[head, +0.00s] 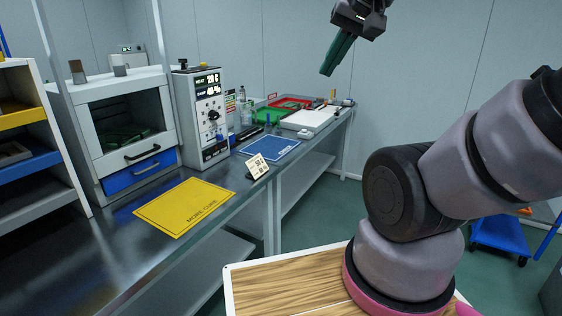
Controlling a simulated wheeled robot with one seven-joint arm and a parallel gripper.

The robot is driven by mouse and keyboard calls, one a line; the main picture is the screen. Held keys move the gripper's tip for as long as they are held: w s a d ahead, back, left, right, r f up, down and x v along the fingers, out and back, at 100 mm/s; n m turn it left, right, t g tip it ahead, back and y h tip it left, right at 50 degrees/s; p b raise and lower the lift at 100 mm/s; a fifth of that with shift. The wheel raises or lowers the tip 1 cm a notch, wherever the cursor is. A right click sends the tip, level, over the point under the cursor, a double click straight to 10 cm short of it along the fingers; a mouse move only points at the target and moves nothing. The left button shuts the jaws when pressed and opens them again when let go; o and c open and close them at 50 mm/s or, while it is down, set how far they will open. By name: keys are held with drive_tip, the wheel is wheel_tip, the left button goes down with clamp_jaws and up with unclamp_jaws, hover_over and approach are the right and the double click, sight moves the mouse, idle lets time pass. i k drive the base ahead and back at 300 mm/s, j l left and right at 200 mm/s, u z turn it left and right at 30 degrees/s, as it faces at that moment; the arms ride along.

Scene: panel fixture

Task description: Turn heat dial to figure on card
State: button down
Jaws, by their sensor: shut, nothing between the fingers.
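The heat dial (213,115) is a black knob on the face of a tall white control panel (190,126) on the bench. A small lit display marked HEAT (207,80) sits above it; its digits are too small to read for sure. A white card (258,166) with dark print stands tilted near the bench's front edge, its figure too small to read. My gripper (327,70) is at the top of the head view, raised well above the bench and to the right of the panel. Its green fingers are shut and empty, apart from the dial and card.
A white oven-like cabinet (88,113) with a blue drawer (141,172) stands left of the panel. A yellow mat (187,205) and a blue mat (270,147) lie flat in front. Green (268,115) and red (293,104) trays stand behind. The near left bench top is clear.

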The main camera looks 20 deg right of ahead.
sight(213, 115)
drive_tip(key=i+u, duration=0.4)
drive_tip(key=i+l+u, duration=0.15)
drive_tip(key=i+u, duration=0.3)
